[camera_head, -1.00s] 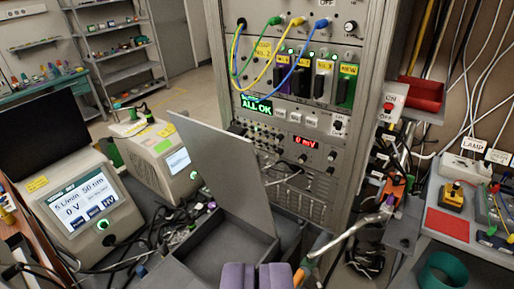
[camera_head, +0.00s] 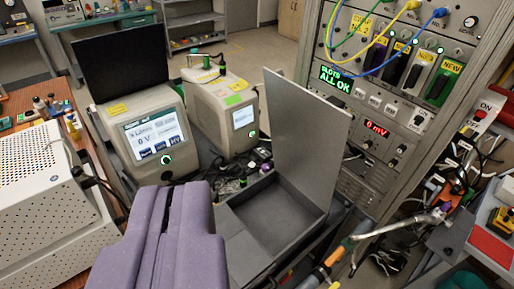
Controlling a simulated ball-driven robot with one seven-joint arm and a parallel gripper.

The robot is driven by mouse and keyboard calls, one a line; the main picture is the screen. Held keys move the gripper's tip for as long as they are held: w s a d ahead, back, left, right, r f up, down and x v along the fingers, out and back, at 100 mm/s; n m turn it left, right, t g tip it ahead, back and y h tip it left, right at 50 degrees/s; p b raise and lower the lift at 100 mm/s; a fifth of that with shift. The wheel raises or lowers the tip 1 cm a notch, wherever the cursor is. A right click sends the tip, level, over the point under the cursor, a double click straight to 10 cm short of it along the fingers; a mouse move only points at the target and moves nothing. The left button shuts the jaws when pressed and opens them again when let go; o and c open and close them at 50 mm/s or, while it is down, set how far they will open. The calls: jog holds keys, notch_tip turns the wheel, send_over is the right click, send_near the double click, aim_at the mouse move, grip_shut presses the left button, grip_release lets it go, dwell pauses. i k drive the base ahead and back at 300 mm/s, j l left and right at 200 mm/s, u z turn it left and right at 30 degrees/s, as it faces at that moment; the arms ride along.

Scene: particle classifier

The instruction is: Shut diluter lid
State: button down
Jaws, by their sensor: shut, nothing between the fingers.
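The diluter is a grey open box (camera_head: 238,250) at the lower centre of the view. Its flat grey lid (camera_head: 308,140) stands up, raised at the box's right and far side, and the empty inside of the box shows. My gripper (camera_head: 172,200) has two purple fingers, lying close together, at the lower left. It is shut and empty, to the left of the box in the picture and apart from the lid. The lid's hinge line is partly hidden by the box.
Two cream instruments with screens (camera_head: 155,135) (camera_head: 228,115) stand behind the box. A perforated white case (camera_head: 50,190) is at the left. The rack (camera_head: 400,110) rises close behind the lid. A metal pipe with an orange handle (camera_head: 330,262) lies at the right.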

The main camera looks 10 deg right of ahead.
aim_at(309, 132)
jog(key=l+u, duration=0.25)
jog(key=l, duration=0.2)
jog(key=l+u, duration=0.2)
jog(key=l, duration=0.2)
jog(key=k+l+u, duration=0.25)
jog(key=l, duration=0.15)
jog(key=l+u, duration=0.2)
jog(key=l, duration=0.25)
jog(key=k+l, duration=0.1)
jog(key=l, duration=0.25)
jog(key=k+l, duration=0.15)
jog(key=l, duration=0.25)
jog(key=k+l, duration=0.1)
jog(key=l, duration=0.25)
jog(key=k+l+u, duration=0.1)
jog(key=l, duration=0.25)
jog(key=k+l, duration=0.15)
jog(key=l, duration=0.2)
jog(key=i, duration=1)
